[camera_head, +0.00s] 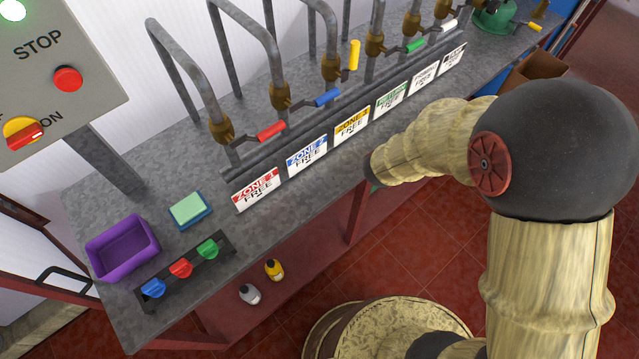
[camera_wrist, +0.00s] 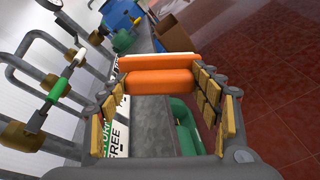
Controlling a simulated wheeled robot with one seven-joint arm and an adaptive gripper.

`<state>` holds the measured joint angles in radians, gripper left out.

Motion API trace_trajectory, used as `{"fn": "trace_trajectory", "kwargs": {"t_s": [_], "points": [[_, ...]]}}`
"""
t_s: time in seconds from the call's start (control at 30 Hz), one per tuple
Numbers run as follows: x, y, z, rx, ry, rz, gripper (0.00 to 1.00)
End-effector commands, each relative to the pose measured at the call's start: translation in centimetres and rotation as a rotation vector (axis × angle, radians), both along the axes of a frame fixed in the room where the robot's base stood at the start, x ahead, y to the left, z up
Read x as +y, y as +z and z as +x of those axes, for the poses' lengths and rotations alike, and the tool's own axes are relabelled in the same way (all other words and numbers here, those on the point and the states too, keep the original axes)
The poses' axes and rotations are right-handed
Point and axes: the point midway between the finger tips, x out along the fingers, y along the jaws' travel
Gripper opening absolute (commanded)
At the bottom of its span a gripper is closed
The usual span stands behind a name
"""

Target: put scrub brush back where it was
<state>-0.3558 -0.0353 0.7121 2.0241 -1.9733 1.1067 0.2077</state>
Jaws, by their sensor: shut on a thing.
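In the wrist view my gripper (camera_wrist: 165,100) is shut on an orange block with a pale strip across it, which I take to be the scrub brush (camera_wrist: 160,82). The brush lies crosswise between the padded fingers, above the front edge of the grey bench (camera_wrist: 152,130). In the head view neither the gripper nor the brush can be made out; my arm reaches toward the bench's front edge, by the zone signs.
On the bench (camera_head: 165,190) are a purple bin (camera_head: 122,247), a green-and-blue sponge (camera_head: 190,210) and a rack of coloured knobs (camera_head: 181,268). Pipes with valves stand behind the zone signs (camera_head: 307,155). Bottles (camera_head: 274,269) stand on the lower shelf. A green thing (camera_wrist: 185,125) shows below the gripper.

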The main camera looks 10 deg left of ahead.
Motion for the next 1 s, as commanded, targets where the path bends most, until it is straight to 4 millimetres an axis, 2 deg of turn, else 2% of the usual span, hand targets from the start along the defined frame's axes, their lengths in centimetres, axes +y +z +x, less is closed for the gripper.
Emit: {"fn": "trace_trajectory", "kwargs": {"t_s": [0.03, 0.17, 0.33, 0.47, 0.57, 0.67, 0.73, 1.0], "points": [[0.2, 0.7, -0.5, 0.028, -0.043, 0.030, 0.40], [0.5, 0.8, -2.6, 0.117, -0.167, 0.114, 0.40], [2.0, 0.5, -5.6, 0.231, -0.321, 0.257, 0.40], [4.1, 0.1, -8.3, 0.314, -0.435, 0.392, 0.40], [6.5, -0.3, -10.7, 0.376, -0.520, 0.512, 0.40], [9.8, -0.5, -13.3, 0.431, -0.600, 0.647, 0.40], [12.8, -0.5, -15.4, 0.464, -0.652, 0.750, 0.40], [26.2, 1.3, -23.3, 0.538, -0.782, 1.084, 0.40]]}}
